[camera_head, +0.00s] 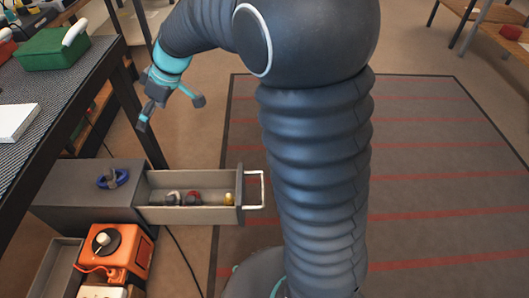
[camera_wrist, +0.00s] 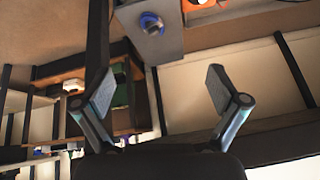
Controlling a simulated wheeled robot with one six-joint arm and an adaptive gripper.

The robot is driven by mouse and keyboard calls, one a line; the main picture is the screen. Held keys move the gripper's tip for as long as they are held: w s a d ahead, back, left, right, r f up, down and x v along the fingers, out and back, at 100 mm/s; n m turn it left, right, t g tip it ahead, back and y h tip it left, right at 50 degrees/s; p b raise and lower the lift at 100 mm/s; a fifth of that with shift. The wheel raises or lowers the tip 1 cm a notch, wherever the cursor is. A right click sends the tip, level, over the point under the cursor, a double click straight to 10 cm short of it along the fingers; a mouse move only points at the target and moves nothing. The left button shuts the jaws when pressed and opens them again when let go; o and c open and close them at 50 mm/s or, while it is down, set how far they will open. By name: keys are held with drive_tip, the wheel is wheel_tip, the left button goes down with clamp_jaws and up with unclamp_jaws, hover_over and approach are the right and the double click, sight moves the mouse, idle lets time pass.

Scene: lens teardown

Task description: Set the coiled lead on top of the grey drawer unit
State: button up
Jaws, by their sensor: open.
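The coiled lead (camera_head: 112,178), blue with a dark grey part, rests on top of the grey drawer unit (camera_head: 65,195), near the middle of its top. In the wrist view the lead (camera_wrist: 151,23) shows at the top, on the unit's grey top (camera_wrist: 158,50). My gripper (camera_head: 170,112) is open and empty, above and apart from the lead, beside the dark table. Both spread fingers show in the wrist view (camera_wrist: 161,78), with nothing between them.
The unit's drawer (camera_head: 168,214) is pulled out to the right, with several small items inside. An orange device (camera_head: 125,258) stands in front of the unit. A dark table (camera_head: 75,100) with a green box (camera_head: 52,50) is at left. A striped mat (camera_head: 430,150) lies at right.

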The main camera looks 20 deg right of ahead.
drive_tip(key=s+d+r+m+t+h, duration=0.1)
drive_tip(key=s+d+r+m+h, duration=0.1)
drive_tip(key=s+d+m, duration=0.3)
drive_tip(key=s+d+r+m+t+h, duration=0.2)
drive_tip(key=s+d+m, duration=0.4)
drive_tip(key=s+d, duration=0.8)
drive_tip(key=s+h, duration=0.1)
drive_tip(key=s, duration=0.6)
drive_tip(key=shift+s+r+t+h, duration=0.2)
drive_tip(key=shift+s+t+h, duration=0.1)
drive_tip(key=shift+s, duration=0.1)
